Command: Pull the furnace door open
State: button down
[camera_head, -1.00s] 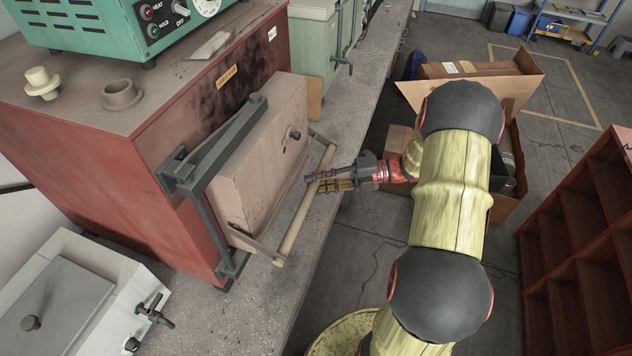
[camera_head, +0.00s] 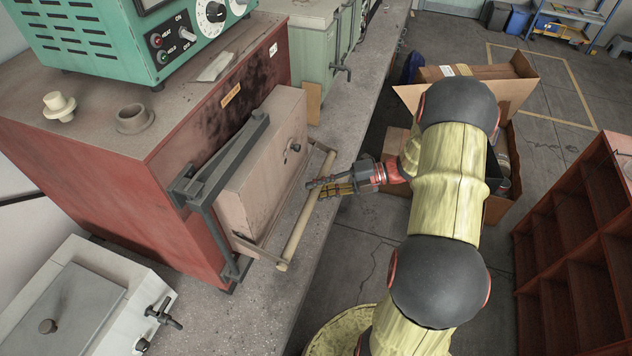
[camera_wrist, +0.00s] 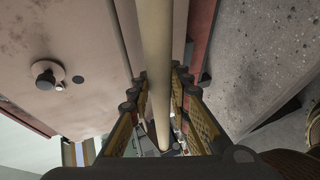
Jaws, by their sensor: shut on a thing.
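The furnace (camera_head: 90,185) is a dark red box on the bench at the left in the head view. Its thick pinkish-beige door (camera_head: 262,165) stands on its right face and looks shut or nearly so; I cannot tell if there is a gap. A pale bar handle (camera_head: 297,235) runs along the door's front on two metal brackets. My gripper (camera_head: 318,186) reaches it from the right. In the wrist view the bar handle (camera_wrist: 155,60) passes between the two fingers of my gripper (camera_wrist: 160,95), which are shut on it. The fingertips' contact is partly hidden.
A green control box (camera_head: 120,40) and small ceramic pieces (camera_head: 134,118) sit on the furnace. A white box with a tap (camera_head: 95,300) stands at the lower left. Cardboard boxes (camera_head: 470,78) and a red-brown shelf (camera_head: 575,240) stand on the floor at the right.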

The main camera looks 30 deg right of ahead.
jog(key=shift+s+d+r+m+g+h+p, duration=0.15)
jog(key=shift+r+g+h+p, duration=0.5)
jog(key=shift+p, duration=1.8)
jog(key=shift+s+d+r+m+g+h+p, duration=0.2)
jog(key=shift+r+p, duration=0.75)
jog(key=shift+p, duration=1.55)
jog(key=shift+r+m+g+h+p, duration=0.15)
jog(key=shift+r+g+h+p, duration=0.5)
jog(key=shift+p, duration=1.8)
jog(key=s+m+t+h+p, duration=0.3)
jog(key=s+m+t+p, duration=0.1)
jog(key=s, duration=1)
jog(key=shift+m+p, duration=0.6)
jog(key=shift+p, duration=0.55)
jog(key=shift+a, duration=0.1)
jog(key=c, duration=1.7)
grip_release()
jog(key=shift+c, duration=0.2)
jog(key=shift+o, duration=0.5)
jog(key=shift+s+r, duration=0.1)
